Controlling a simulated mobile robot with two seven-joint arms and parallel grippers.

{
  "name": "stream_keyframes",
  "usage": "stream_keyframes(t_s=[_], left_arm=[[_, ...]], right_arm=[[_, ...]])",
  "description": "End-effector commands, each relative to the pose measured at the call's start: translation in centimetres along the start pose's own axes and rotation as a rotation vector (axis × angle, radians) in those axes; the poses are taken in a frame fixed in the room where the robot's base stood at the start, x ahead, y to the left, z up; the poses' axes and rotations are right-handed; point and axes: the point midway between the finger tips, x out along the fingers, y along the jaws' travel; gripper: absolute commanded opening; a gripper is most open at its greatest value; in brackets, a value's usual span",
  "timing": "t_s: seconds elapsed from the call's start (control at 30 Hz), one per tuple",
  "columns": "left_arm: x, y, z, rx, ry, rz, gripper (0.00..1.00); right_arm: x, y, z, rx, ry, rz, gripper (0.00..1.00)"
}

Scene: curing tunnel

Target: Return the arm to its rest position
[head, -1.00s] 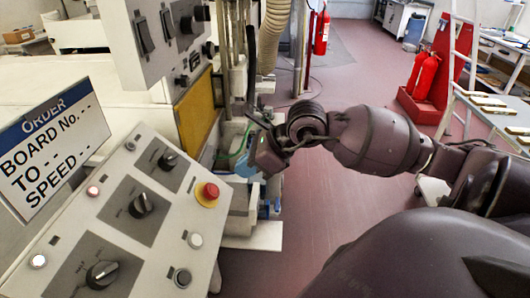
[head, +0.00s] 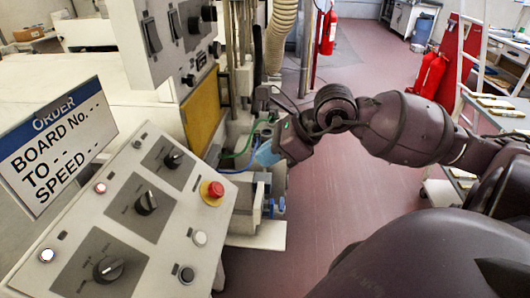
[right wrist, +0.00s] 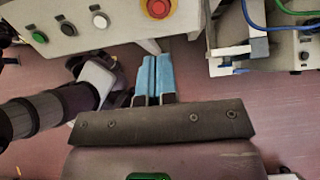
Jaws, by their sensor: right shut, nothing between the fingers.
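My right gripper (head: 268,153) reaches in from the right in the head view, with the arm bent at the elbow. Its blue fingers are shut together with nothing between them, as the right wrist view (right wrist: 155,78) shows. It hangs in the air to the right of the sloped control panel (head: 140,205), apart from the panel's red button (head: 212,192). The red button also shows at the top of the right wrist view (right wrist: 158,8). My left gripper is not in the head view.
An order sign (head: 55,145) stands at the left of the panel. A switch box (head: 170,40) and a yellow plate (head: 203,110) are above it. Green and blue cables run close behind the right gripper. Red fire extinguishers (head: 430,75) and a ladder stand at the back right. The floor (head: 340,195) between is clear.

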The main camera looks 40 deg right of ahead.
Motion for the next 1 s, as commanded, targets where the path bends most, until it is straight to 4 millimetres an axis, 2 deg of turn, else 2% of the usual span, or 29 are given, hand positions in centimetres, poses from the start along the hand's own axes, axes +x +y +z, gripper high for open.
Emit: stream_keyframes(t_s=[0.37, 0.53, 0.7, 0.8, 0.93, 1.0], left_arm=[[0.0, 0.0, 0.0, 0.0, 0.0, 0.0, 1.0], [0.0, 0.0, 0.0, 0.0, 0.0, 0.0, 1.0], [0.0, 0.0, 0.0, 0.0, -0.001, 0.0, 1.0], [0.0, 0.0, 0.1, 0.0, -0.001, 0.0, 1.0], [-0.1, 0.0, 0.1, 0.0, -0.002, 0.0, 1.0], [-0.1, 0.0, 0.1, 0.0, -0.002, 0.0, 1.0]], right_arm=[[0.0, 0.0, 0.4, 0.003, -0.024, -0.001, 0.0], [-0.3, 1.0, 3.1, 0.105, -0.195, 0.096, 0.0], [-0.7, 1.1, 6.1, 0.395, -0.445, 0.269, 0.0], [-0.8, 0.1, 6.7, 0.622, -0.588, 0.357, 0.0], [-0.2, -2.0, 5.9, 0.962, -0.758, 0.44, 0.0], [0.4, -3.5, 4.6, 1.162, -0.841, 0.468, 0.0]])
